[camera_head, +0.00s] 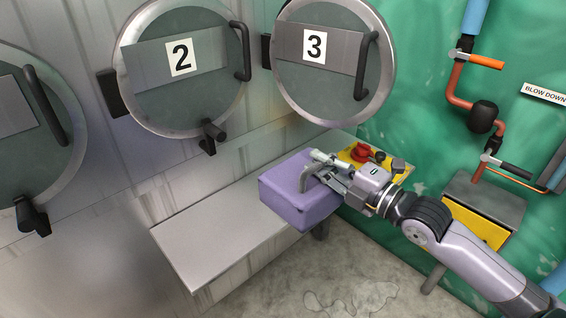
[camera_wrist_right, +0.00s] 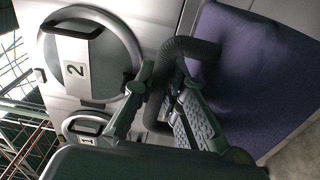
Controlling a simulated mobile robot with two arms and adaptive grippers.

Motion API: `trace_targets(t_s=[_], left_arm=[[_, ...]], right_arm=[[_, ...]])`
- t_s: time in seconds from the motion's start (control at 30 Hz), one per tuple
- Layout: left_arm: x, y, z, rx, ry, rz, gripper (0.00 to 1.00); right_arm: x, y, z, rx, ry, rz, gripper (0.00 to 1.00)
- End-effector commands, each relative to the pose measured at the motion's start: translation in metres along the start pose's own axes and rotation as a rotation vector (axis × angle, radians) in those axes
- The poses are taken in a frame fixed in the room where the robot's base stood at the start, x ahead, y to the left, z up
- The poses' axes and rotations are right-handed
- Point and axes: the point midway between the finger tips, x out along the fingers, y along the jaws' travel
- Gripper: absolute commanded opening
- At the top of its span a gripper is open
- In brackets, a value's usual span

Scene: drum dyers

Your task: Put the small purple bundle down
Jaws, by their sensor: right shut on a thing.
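The small purple bundle (camera_head: 290,207) is a block with a grey handle (camera_head: 306,178) on its side or top. My right gripper (camera_head: 322,172) is shut on this handle, coming in from the right. The bundle is over the right part of the grey bench; I cannot tell whether it touches the bench or hangs just above it. In the right wrist view the purple bundle (camera_wrist_right: 262,75) fills the right side, with the dark curved handle (camera_wrist_right: 190,48) at the fingers of my right gripper (camera_wrist_right: 160,90). My left gripper is not in view.
The grey bench (camera_head: 205,238) has bare room left of the bundle. Round drum doors marked 2 (camera_head: 190,95) and 3 (camera_head: 345,85) are on the wall behind, with handles sticking out. A yellow panel with a red button (camera_head: 362,152) is close behind my gripper. Pipes run at right.

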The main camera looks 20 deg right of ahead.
Motion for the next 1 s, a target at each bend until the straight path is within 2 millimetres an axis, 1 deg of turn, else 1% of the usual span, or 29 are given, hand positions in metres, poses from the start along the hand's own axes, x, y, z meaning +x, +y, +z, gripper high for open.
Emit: trace_targets(t_s=[0.03,0.17,0.5,0.67,0.73,0.8,0.93,1.0], left_arm=[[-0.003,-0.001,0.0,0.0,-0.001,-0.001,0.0],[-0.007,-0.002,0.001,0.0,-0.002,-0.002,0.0],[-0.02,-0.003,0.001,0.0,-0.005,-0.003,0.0],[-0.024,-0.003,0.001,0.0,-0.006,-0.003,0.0],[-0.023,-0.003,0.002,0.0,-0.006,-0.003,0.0],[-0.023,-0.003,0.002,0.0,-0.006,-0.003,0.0],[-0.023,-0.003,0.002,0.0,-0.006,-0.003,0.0],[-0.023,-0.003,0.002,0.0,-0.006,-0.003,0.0]], right_arm=[[0.008,0.006,0.001,0.001,-0.001,0.013,0.0],[0.027,0.006,0.002,0.001,0.0,0.013,0.0],[0.087,0.006,0.003,0.001,0.001,0.012,0.0],[0.113,0.005,0.005,0.002,0.0,0.011,0.0],[0.112,-0.008,0.005,0.002,0.0,0.003,0.0],[0.112,-0.014,0.005,0.001,0.0,0.004,0.0],[0.111,-0.02,0.005,-0.001,-0.001,0.006,0.0],[0.111,-0.026,0.005,0.002,0.0,0.006,0.0]])
